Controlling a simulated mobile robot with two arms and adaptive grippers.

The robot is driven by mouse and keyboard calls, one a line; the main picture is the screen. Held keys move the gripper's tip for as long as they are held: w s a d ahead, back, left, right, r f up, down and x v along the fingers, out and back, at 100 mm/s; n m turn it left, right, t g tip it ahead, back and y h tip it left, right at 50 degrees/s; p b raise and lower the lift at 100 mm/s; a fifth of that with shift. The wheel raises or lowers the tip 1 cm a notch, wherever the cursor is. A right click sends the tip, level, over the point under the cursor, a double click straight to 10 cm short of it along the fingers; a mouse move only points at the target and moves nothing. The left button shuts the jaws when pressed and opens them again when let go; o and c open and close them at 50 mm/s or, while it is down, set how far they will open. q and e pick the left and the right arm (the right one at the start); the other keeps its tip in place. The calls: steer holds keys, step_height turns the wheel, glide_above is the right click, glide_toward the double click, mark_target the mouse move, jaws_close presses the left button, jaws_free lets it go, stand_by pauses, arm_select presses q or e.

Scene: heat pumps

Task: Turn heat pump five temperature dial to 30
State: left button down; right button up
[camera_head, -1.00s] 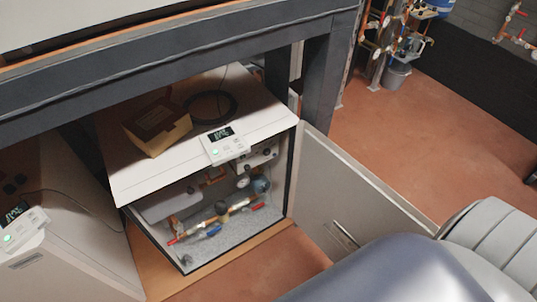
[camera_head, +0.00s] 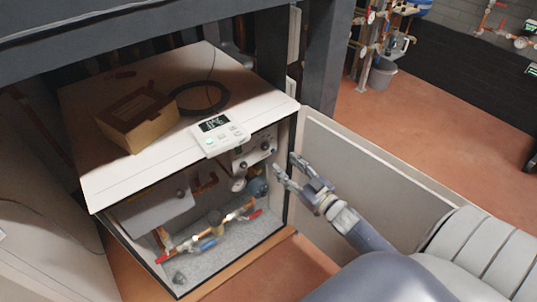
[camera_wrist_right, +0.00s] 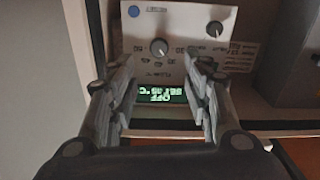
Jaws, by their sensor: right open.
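The heat pump (camera_head: 100,185) is a white cabinet with its door open. Inside, at upper right, is a small light control panel (camera_head: 262,143) with dark dials. In the right wrist view the panel (camera_wrist_right: 185,60) carries a larger round dial (camera_wrist_right: 159,47) with printed marks and a smaller dial (camera_wrist_right: 214,28) to its right. A lit green display (camera_wrist_right: 156,95) shows upside down and reads "OFF" with a °C line. My right gripper (camera_head: 287,165) is open and empty, just in front of the panel. Its fingers (camera_wrist_right: 163,70) spread either side of the larger dial, apart from it.
The open door (camera_head: 365,185) stands right of my right gripper. Red- and blue-handled pipes (camera_head: 210,235) fill the lower cabinet. On top are a cardboard box (camera_head: 138,118), a black cable coil (camera_head: 203,97) and a white controller (camera_head: 220,135). A dark frame post (camera_head: 322,60) stands behind.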

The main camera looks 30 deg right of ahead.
mark_target(267, 148)
steer(key=w, duration=0.6)
steer(key=w+b, duration=0.1)
steer(key=w, duration=0.2)
steer(key=shift+w+a+f, duration=0.1)
steer(key=shift+w+a, duration=0.1)
steer(key=shift+a, duration=0.15)
arm_select(q)
steer(key=w+r, duration=0.2)
steer(key=r, duration=0.1)
steer(key=shift+w+d+r, duration=0.1)
steer(key=shift+w+d, duration=0.1)
steer(key=shift+w, duration=0.2)
arm_select(e)
jaws_close()
